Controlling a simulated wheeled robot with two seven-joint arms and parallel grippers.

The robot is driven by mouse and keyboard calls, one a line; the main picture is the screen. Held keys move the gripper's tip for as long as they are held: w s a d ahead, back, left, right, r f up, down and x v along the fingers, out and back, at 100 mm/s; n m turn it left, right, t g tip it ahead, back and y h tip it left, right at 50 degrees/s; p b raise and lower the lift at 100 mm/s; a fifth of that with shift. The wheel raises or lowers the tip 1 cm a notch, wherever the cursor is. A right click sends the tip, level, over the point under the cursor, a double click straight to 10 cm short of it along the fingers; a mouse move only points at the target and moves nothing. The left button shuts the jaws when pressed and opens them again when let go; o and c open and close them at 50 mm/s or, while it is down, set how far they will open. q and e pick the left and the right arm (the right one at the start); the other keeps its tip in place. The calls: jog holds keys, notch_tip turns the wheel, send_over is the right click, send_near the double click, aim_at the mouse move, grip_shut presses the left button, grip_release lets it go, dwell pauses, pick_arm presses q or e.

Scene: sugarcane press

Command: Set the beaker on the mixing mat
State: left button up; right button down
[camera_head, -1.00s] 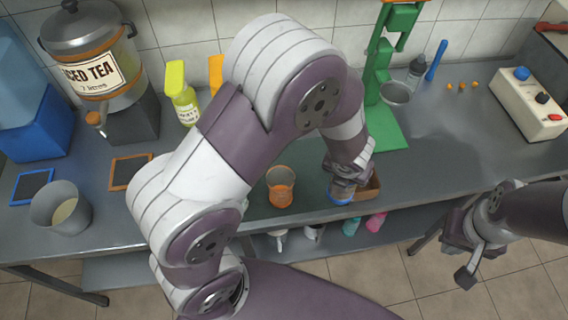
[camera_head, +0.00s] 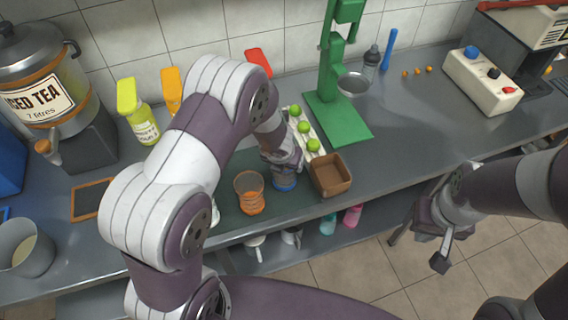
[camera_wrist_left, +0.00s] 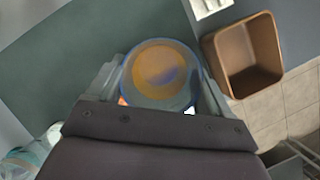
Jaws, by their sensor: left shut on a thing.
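My left gripper (camera_head: 283,170) is shut on the beaker (camera_head: 285,184), a bluish see-through round vessel. In the left wrist view the beaker (camera_wrist_left: 160,75) sits between the fingers, its round opening facing the camera, with orange and purple tones inside. The dark green mixing mat (camera_head: 229,217) lies on the counter below; it also shows in the left wrist view (camera_wrist_left: 85,45). The beaker is over the mat; I cannot tell whether its base touches it. A glass of orange liquid (camera_head: 250,195) stands just left of the beaker. My right gripper (camera_head: 420,250) is open and empty beyond the counter's front edge.
A brown open box (camera_head: 330,176) stands right of the beaker near the front edge. Behind is a white tray holding green fruits (camera_head: 304,127). The green press (camera_head: 340,118) stands farther back. A grey pot (camera_head: 25,247) is at left.

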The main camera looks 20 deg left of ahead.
pick_arm(q)
jog(key=shift+w, duration=0.1)
jog(key=shift+f, duration=0.15)
jog(key=o, duration=1.6)
jog(key=shift+c, duration=0.2)
